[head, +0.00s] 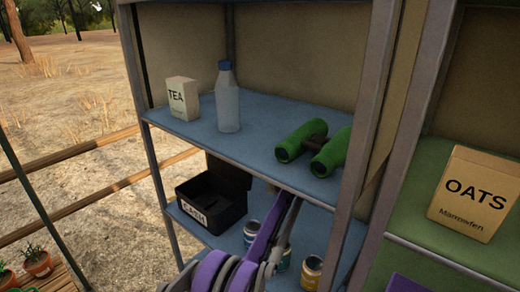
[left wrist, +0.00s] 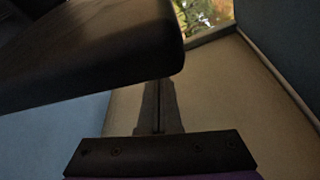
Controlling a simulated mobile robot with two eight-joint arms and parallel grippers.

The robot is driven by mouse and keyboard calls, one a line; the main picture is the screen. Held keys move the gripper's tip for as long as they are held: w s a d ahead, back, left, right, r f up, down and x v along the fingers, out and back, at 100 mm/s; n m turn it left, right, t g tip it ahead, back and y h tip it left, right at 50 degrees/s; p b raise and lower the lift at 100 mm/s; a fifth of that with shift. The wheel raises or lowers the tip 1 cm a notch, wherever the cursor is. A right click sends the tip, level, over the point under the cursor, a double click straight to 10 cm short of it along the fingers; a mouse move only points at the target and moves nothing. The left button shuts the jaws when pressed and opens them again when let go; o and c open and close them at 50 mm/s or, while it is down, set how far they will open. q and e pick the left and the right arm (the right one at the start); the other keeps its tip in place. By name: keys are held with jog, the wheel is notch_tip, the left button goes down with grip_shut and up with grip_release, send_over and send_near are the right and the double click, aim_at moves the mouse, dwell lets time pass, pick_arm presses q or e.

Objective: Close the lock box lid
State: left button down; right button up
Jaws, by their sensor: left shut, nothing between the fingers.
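The lock box (head: 205,209) is a black box with a CASH label, on the lower blue shelf. Its lid (head: 229,174) stands open, raised at the back right of the box. My left arm, purple and grey, reaches up from the bottom to the right of the box; its gripper is hidden under the upper shelf in the head view. In the left wrist view my left gripper (left wrist: 158,95) is shut and empty. A dark slab, seemingly the lid (left wrist: 95,55), fills the upper left there, close to the fingertips; I cannot tell whether they touch. My right gripper is not in view.
The upper shelf (head: 255,150) lies just above the lid and holds a tea box (head: 183,99), a bottle (head: 227,100) and green binoculars (head: 315,147). Cans (head: 312,271) stand right of the box near my arm. A post (head: 365,130) rises at the right.

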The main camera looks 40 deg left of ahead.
pick_arm(q)
jog(key=shift+s+r, duration=0.3)
jog(key=shift+s, duration=0.4)
jog(key=shift+s+r, duration=0.25)
jog(key=shift+s, duration=0.4)
jog(key=shift+s+r, duration=0.1)
jog(key=shift+s, duration=0.05)
